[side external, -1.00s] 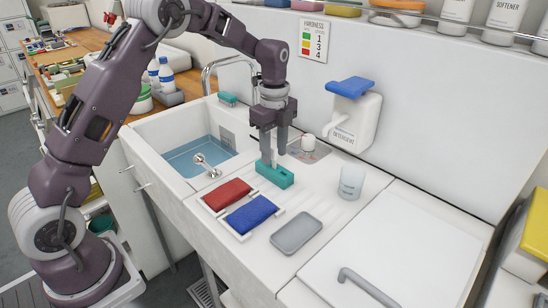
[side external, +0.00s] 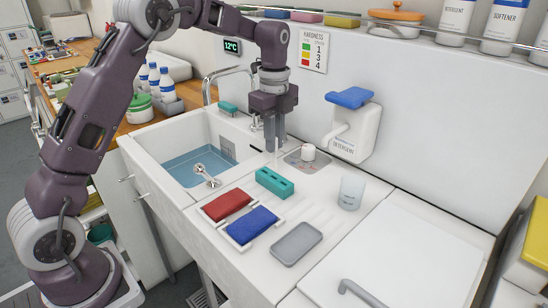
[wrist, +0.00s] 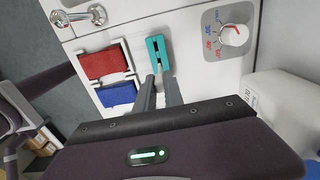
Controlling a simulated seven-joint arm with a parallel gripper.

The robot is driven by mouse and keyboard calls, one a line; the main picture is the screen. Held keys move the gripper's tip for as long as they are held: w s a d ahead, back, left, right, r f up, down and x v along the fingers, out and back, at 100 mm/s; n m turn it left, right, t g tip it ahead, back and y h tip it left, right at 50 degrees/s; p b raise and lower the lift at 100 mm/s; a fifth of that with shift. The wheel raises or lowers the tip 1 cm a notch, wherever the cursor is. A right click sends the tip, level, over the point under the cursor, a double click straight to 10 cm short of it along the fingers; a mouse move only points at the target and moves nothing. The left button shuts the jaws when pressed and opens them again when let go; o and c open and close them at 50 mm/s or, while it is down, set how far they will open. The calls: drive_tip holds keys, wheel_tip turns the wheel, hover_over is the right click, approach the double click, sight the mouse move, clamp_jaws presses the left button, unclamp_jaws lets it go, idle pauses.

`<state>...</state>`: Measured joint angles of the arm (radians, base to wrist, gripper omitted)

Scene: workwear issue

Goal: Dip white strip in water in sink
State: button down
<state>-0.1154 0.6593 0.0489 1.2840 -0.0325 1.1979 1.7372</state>
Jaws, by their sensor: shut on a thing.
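My gripper (side external: 275,146) is above the teal slotted block (side external: 274,183), apart from it, with its fingers close together and pointing down. It is shut on a thin white strip, which is hard to make out against the white counter. In the wrist view the fingertips (wrist: 158,80) are beside the teal block (wrist: 158,54). The sink (side external: 222,147) is left of the gripper and holds blue water (side external: 190,168).
A chrome fitting (side external: 207,176) is at the sink's near right edge, and a tap (side external: 208,88) arches behind it. Red (side external: 227,205) and blue (side external: 252,225) pads, a grey tray (side external: 297,243) and a clear cup (side external: 351,192) are on the counter. A detergent dispenser (side external: 352,130) is on the wall.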

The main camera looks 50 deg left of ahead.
wheel_tip(320, 180, up, 3)
drive_tip(key=shift+a+r, duration=0.1)
drive_tip(key=shift+r, duration=0.1)
drive_tip(key=s+a+f+n, duration=0.2)
drive_tip(key=a+n, duration=0.3)
drive_tip(key=a, duration=0.6)
drive_tip(key=s+a+f+n, duration=0.2)
drive_tip(key=a+n, duration=0.2)
drive_tip(key=a, duration=0.7)
drive_tip(key=f, duration=2.5)
drive_tip(key=shift+w+d+f, duration=0.15)
drive_tip(key=shift+d, duration=0.05)
drive_tip(key=shift+d, duration=0.25)
drive_tip(key=shift+d+f, duration=0.1)
drive_tip(key=shift+d, duration=0.4)
drive_tip(key=shift+a, duration=0.55)
